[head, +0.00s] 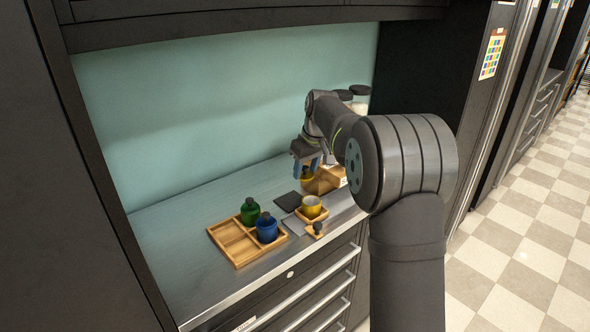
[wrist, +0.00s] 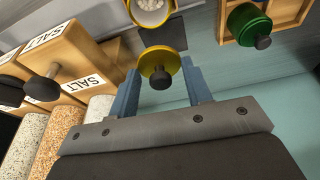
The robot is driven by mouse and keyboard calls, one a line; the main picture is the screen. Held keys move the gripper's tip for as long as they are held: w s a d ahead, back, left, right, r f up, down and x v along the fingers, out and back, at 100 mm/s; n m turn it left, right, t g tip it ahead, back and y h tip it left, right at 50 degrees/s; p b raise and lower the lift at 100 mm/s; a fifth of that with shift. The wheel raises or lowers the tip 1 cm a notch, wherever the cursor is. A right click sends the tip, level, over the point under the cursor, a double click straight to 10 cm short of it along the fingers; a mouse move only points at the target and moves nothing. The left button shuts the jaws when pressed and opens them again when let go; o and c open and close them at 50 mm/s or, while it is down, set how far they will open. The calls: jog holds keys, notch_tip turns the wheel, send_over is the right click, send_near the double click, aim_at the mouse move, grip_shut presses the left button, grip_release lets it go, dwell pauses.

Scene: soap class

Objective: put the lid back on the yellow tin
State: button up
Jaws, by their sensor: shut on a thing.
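My gripper (head: 307,160) is shut on the yellow lid (head: 306,174) and holds it above the counter, behind the yellow tin. In the wrist view my gripper (wrist: 160,68) has its blue fingers on either side of the round yellow lid (wrist: 149,58), whose dark knob faces the camera. The yellow tin (head: 311,211) stands upright and open on a small wooden tray. It also shows in the wrist view (wrist: 136,18), cut off by the top edge, with pale contents inside. The lid is apart from the tin.
A divided wooden tray (head: 239,262) at left holds a green tin (head: 249,213) and a blue tin (head: 267,230). A dark square (head: 288,201) lies near the yellow tin. A knobbed wooden piece (head: 313,236) is in front. Wooden SALT boxes (wrist: 75,62) and filled jars (wrist: 62,135) stand close by.

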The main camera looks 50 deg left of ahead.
jog(key=shift+n, duration=0.4)
jog(key=shift+s+d+f, duration=0.1)
jog(key=shift+d+f, duration=0.45)
jog(key=shift+f, duration=0.4)
jog(key=shift+w+d+f, duration=0.1)
jog(key=shift+d+f, duration=0.5)
jog(key=shift+f, duration=0.35)
jog(key=shift+s+d+f, duration=0.1)
jog(key=shift+d+f, duration=0.45)
jog(key=shift+f, duration=0.4)
jog(key=shift+f, duration=0.15)
jog(key=o, duration=1.5)
notch_tip(320, 180, up, 7)
dwell(0.4)
